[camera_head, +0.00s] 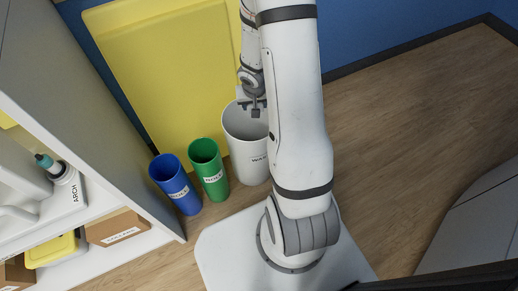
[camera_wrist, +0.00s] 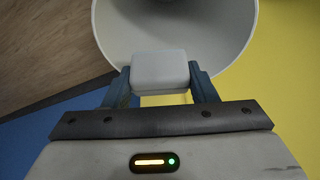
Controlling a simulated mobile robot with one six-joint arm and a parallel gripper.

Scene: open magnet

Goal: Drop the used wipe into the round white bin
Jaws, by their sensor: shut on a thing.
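The round white bin (camera_head: 240,158) stands on the floor behind my arm, with a partly hidden label starting "WA". My arm covers its right side. My gripper (camera_head: 255,107) is just over the bin's open mouth, pointing down. I cannot tell what is at the bottom of the bin.
A blue bin (camera_head: 176,185) and a green bin (camera_head: 209,170) stand to the left of the white bin. A yellow panel (camera_head: 165,60) is behind them. A white shelf (camera_head: 105,240) with boxes is at the left. Wooden floor (camera_head: 400,125) is clear to the right.

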